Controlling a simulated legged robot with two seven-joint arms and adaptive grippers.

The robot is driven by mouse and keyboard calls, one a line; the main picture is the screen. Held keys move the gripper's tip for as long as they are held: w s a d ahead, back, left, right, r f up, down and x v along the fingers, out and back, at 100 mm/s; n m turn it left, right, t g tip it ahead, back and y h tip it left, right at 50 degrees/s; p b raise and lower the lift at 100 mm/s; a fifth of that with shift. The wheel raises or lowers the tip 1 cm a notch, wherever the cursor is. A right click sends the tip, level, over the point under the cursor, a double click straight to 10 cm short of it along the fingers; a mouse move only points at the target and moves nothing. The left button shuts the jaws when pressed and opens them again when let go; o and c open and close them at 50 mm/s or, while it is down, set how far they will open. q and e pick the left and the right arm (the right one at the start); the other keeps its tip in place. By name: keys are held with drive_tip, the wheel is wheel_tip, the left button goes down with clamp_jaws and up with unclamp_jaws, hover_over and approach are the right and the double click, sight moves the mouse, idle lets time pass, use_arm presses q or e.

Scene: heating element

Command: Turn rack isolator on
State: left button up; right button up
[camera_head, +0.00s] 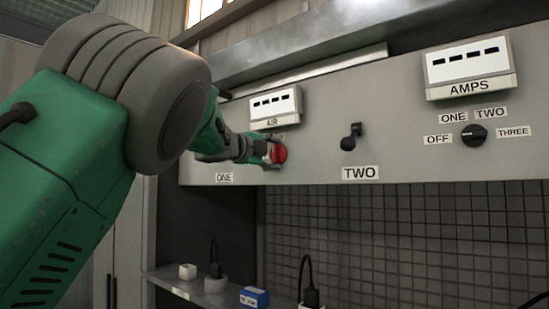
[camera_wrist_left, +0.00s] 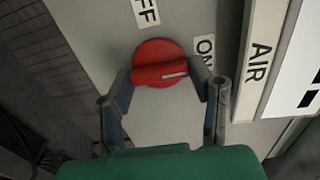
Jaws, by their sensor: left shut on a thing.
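The red rotary knob (camera_head: 280,153), which I take for the rack isolator, is on the grey panel (camera_head: 310,120) below the AIR meter (camera_head: 274,105). In the left wrist view the knob (camera_wrist_left: 158,55) has a raised bar with a white mark near its right end. An OFF label (camera_wrist_left: 146,12) and a partly hidden ON label (camera_wrist_left: 204,46) lie beside it. My left gripper (camera_head: 268,152) is at the knob, its fingers (camera_wrist_left: 163,80) on both sides of the bar and shut on it. My right gripper is not in view.
To the right are a black switch (camera_head: 350,137) above the TWO label (camera_head: 361,173), an AMPS meter (camera_head: 468,66) and a black selector knob (camera_head: 474,135). A ledge (camera_head: 165,281) with plugs and a blue box (camera_head: 254,297) runs below the panel.

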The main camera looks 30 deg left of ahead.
use_arm(q)
drive_tip(key=shift+w+f, duration=0.1)
drive_tip(key=shift+f, duration=0.4)
drive_tip(key=o, duration=1.2)
drive_tip(key=shift+c, duration=0.2)
drive_tip(key=shift+r, duration=0.2)
drive_tip(key=shift+s+d, duration=0.1)
drive_tip(key=shift+s, duration=0.1)
drive_tip(key=shift+s+r, duration=0.1)
drive_tip(key=s+a, duration=0.1)
drive_tip(key=s, duration=1)
drive_tip(key=shift+s, duration=0.25)
